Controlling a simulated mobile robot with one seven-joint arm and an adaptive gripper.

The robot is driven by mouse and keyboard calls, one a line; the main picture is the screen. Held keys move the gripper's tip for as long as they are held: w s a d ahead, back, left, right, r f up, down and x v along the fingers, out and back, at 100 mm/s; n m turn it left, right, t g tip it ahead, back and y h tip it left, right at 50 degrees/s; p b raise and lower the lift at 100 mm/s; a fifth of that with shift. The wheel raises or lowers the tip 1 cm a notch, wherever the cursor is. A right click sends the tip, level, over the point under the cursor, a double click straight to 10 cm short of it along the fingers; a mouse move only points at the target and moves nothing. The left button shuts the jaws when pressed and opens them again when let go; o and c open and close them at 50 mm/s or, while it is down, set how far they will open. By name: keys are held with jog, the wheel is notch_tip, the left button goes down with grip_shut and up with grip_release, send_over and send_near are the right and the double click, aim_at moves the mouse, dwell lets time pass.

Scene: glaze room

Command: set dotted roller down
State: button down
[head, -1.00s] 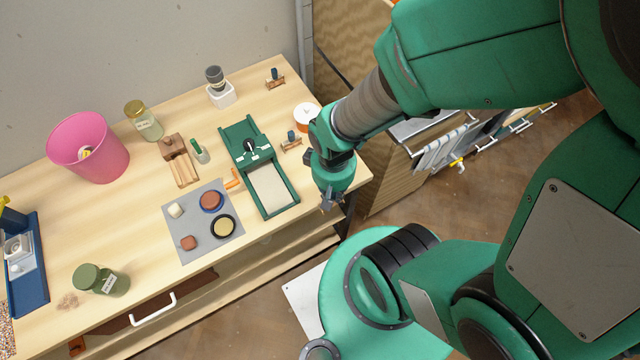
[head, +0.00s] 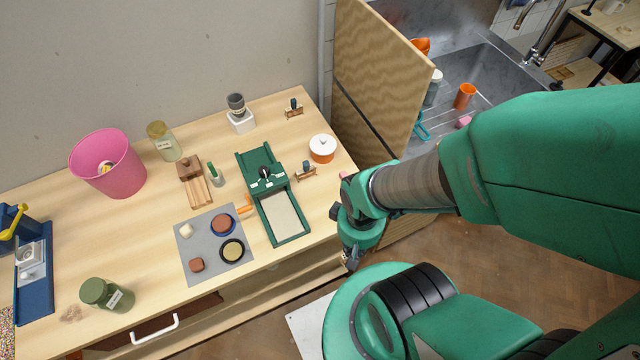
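My gripper (head: 349,260) points down just off the front right corner of the wooden bench (head: 310,253). Its fingers are small and dark here, and I cannot tell whether they are open or shut, or whether a roller is between them. Two small rollers with blue handles and brown barrels are on the bench: one at the back right (head: 293,108), one beside the green press (head: 306,171). Their surface pattern is too small to make out, so I cannot tell whether either is dotted.
A white-and-orange lidded pot (head: 322,148) stands near the bench's right edge. A grey mat (head: 200,222) holds several small round pieces. A pink bucket (head: 108,165) and a green jar (head: 105,294) stand left. A wooden panel (head: 385,75) separates the bench from a sink.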

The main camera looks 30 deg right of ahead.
jog(key=shift+w, duration=0.1)
jog(key=w+d+f+b, duration=0.1)
jog(key=w+b, duration=0.1)
jog(key=w, duration=1.3)
jog(key=shift+w+f, duration=0.25)
jog(key=shift+w, duration=0.15)
jog(key=shift+f+b, duration=0.45)
jog(key=shift+f, duration=1.35)
jog(key=shift+f, duration=0.3)
jog(key=shift+s+f+b, duration=0.3)
jog(key=shift+f+b, duration=0.05)
jog(key=shift+f, duration=0.05)
jog(key=c, duration=1.7)
grip_release()
jog(key=shift+s+f, duration=0.1)
jog(key=shift+s, duration=0.05)
jog(key=shift+o, duration=0.2)
